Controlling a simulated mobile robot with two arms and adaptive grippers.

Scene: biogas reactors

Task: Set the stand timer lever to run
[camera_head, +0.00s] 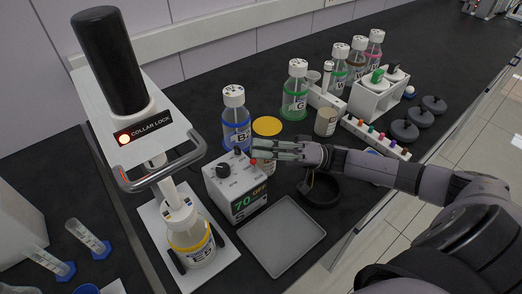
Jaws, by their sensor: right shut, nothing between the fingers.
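The stand timer looks to be the white box (222,191) with a black knob on top and a front display reading "70" and "OFF". A small lever with a red part (253,162) shows at its top right edge. My right gripper (254,148) is shut and empty, its fingertips at or just above that lever. I cannot tell whether they touch it. The fingers partly cover the box's top right side. My left gripper is not in view.
The collar lock stand (160,137) with a lit red lamp stands left, a yellow-banded bottle (193,245) at its base. A blue bottle (236,127) stands behind the box. A grey tray (282,237) lies in front. A black dish (320,192) sits under my right arm.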

